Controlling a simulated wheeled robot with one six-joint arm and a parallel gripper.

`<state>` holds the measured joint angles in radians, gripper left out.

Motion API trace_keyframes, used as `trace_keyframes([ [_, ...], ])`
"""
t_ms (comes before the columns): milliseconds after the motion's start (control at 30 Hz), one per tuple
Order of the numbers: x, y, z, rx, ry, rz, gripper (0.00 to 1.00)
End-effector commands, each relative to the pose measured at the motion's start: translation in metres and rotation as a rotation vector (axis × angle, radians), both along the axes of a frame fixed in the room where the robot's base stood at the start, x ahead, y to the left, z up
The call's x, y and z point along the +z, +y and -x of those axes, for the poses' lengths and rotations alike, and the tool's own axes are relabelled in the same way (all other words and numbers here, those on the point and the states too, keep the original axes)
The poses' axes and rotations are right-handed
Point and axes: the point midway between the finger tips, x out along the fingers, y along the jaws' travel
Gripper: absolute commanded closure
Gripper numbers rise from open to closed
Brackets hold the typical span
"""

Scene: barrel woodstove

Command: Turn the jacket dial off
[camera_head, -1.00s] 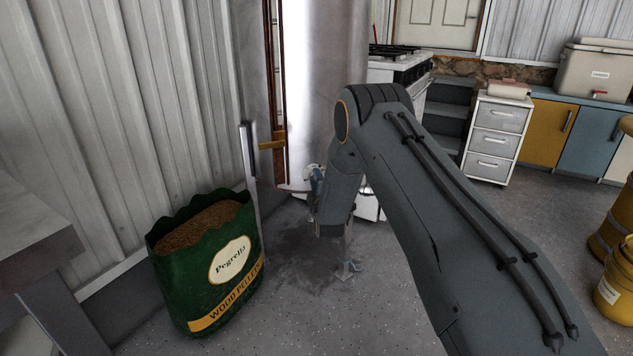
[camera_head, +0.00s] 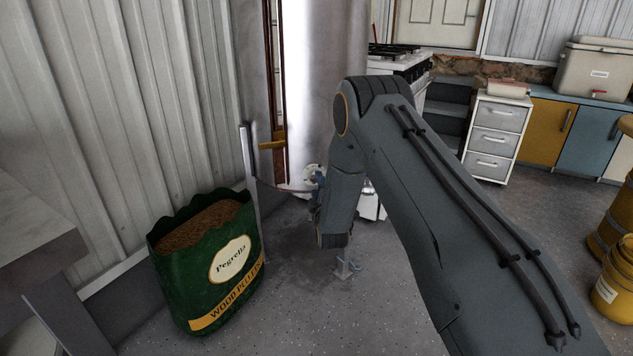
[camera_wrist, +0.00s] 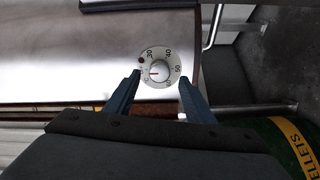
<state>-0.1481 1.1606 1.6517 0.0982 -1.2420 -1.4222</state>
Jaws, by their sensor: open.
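The jacket dial (camera_wrist: 160,70) is a round pale plate with numbers and a grey centre knob, on a shiny metal cylinder (camera_wrist: 60,60). A small red mark is at the knob's left side in the wrist view. In the head view the dial (camera_head: 311,173) shows partly, low on the tall cylinder (camera_head: 325,80), beside my arm. My gripper (camera_wrist: 159,80) is open, its two blue fingers on either side of the dial's lower part in the wrist view. The fingers look empty; whether they touch the dial I cannot tell. In the head view my arm hides most of the gripper.
A green wood pellet bag (camera_head: 210,265) stands on the floor at left, by the corrugated wall. A yellow handle (camera_head: 272,145) juts from the cylinder's left side. A small blue-grey fitting (camera_head: 349,267) stands low below my arm.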

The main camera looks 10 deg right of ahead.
Motion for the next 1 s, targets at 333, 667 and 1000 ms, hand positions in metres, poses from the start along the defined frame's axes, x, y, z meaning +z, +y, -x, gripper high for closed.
trace_keyframes([
  [333, 0.001, -0.002, 0.036, 0.001, 0.0, 0.0, 0.51],
  [667, 0.001, -0.001, 0.037, 0.002, 0.003, -0.003, 0.51],
  [1000, 0.051, 0.026, 0.05, 0.019, 0.258, -0.213, 0.51],
])
